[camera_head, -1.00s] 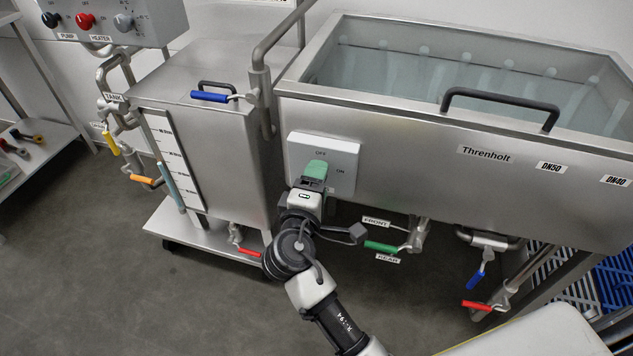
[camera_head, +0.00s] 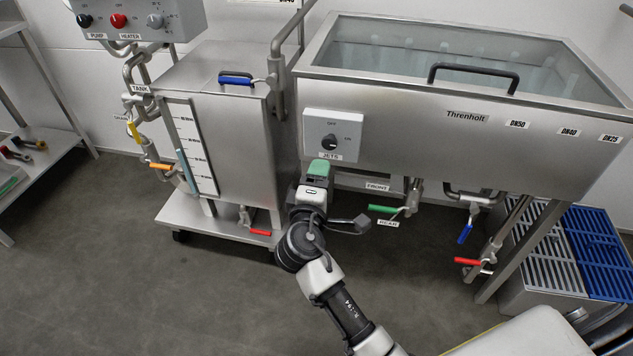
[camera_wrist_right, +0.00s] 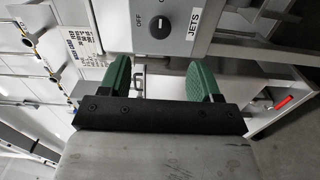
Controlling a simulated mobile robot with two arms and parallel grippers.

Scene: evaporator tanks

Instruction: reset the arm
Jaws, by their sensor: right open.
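My right gripper (camera_head: 319,168) has green fingers and sits just below the white jets switch box (camera_head: 334,137) on the front of the large steel evaporator tank (camera_head: 400,105). In the right wrist view its two green fingers (camera_wrist_right: 158,80) stand apart with nothing between them. The black jets knob (camera_wrist_right: 160,27) is ahead of the fingers and apart from them; its labels read OFF, ON and JETS. My left gripper is not in view.
A smaller steel tank (camera_head: 240,130) on a wheeled base stands to the left, with a red-handled valve (camera_head: 260,233) low down. Green (camera_head: 382,209), blue (camera_head: 465,234) and red (camera_head: 467,261) valve handles hang under the large tank. Grey floor (camera_head: 110,280) is clear at the lower left.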

